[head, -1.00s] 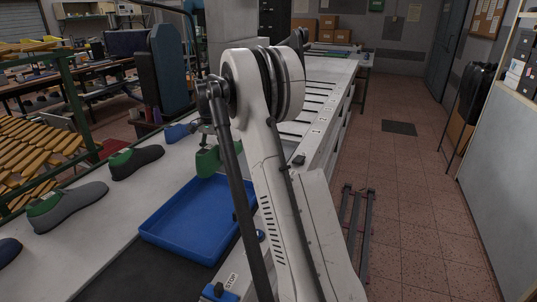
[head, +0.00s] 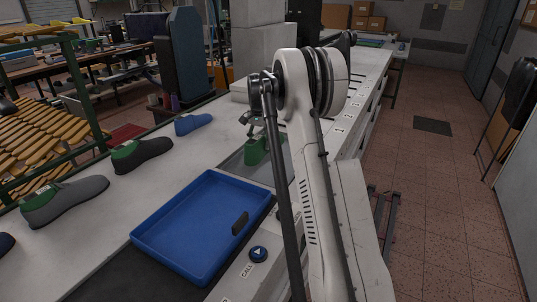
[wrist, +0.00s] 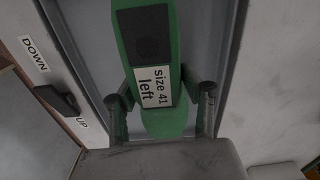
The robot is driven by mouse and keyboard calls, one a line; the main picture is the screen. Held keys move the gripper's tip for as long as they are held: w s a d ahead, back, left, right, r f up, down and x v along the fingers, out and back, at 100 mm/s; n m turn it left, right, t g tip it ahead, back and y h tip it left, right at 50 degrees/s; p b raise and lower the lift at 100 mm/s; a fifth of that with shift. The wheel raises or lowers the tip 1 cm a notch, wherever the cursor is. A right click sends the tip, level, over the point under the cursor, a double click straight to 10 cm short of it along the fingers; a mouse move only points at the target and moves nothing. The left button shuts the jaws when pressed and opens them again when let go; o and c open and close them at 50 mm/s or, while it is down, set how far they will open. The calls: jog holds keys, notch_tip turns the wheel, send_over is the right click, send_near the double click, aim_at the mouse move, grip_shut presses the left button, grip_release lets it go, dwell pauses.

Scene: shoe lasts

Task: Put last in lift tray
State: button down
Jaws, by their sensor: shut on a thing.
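In the wrist view the last (wrist: 180,35) carries a white label reading "size 41 left" and a dark pad. The fingers of my gripper (wrist: 160,98) are shut on it from both sides. The last is over a grey, shallow, rimmed tray (wrist: 85,45), which I take for the lift tray; it also shows in the head view (head: 232,164). I cannot tell whether the last touches the tray's floor.
A dark rocker switch (wrist: 57,100) marked DOWN and UP sits beside the grey tray. An empty blue tray (head: 190,225) lies nearer, with a CALL button (head: 258,253) by it. Several shoes, one grey (head: 62,200), one black (head: 142,154), stand along the left.

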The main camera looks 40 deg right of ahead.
jog(key=d, duration=0.1)
jog(key=d+f, duration=0.2)
jog(key=shift+s+d, duration=0.3)
jog(key=shift+d, duration=0.05)
jog(key=shift+f, duration=2.05)
jog(key=shift+f, duration=0.1)
jog(key=c, duration=1)
grip_release()
jog(key=shift+o, duration=0.2)
